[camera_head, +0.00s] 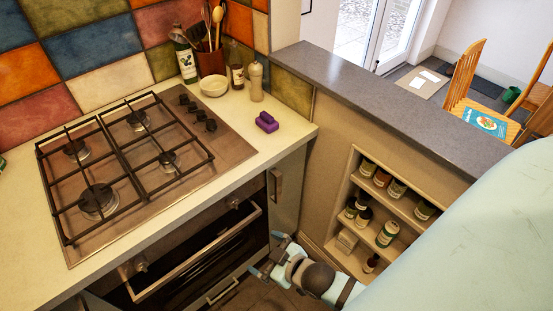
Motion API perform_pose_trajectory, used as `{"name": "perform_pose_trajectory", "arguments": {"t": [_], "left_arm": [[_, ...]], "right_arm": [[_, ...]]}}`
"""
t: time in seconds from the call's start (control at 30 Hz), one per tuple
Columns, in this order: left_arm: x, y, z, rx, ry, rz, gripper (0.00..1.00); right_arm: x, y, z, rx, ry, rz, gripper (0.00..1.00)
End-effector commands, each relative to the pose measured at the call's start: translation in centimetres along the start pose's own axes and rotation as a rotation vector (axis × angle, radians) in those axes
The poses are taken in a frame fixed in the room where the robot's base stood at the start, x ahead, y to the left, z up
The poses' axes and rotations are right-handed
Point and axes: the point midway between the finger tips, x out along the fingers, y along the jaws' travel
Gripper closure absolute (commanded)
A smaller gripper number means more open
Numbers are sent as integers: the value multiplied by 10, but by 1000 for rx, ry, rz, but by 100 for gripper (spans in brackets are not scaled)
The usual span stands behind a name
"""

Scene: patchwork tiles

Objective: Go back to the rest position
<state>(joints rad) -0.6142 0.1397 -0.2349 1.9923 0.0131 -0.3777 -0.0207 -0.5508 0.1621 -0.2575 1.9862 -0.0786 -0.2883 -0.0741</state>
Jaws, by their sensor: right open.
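My right gripper (264,254) is low in the head view, in front of the kitchen units. Its two light-blue fingers are spread apart, with nothing seen between them. It appears just right of the oven (205,262), near the lower end of the narrow cabinet door with a handle (275,186). I cannot tell the exact gap to these fronts. My right arm covers the lower right of the view. My left gripper does not show.
A gas hob (205,147) is set in the pale worktop (250,105). A purple object (266,122), bowl (214,86), pepper mill (256,82), bottles and utensil pot (211,62) stand behind. A grey ledge (400,100) tops shelves of jars (388,233). Chairs (465,72) stand beyond.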

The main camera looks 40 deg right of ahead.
Motion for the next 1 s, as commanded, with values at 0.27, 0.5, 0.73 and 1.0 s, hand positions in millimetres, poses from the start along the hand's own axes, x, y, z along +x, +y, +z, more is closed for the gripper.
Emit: {"name": "perform_pose_trajectory", "arguments": {"t": [0.27,0.5,0.73,1.0], "left_arm": [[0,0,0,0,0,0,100],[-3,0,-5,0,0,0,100],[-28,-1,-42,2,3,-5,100],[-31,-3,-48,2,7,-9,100]], "right_arm": [[-22,-13,38,184,-142,-22,0],[-24,-12,32,179,-139,-21,0],[-43,-4,-6,177,-138,-14,0],[-46,-2,-11,177,-137,-12,0]]}}
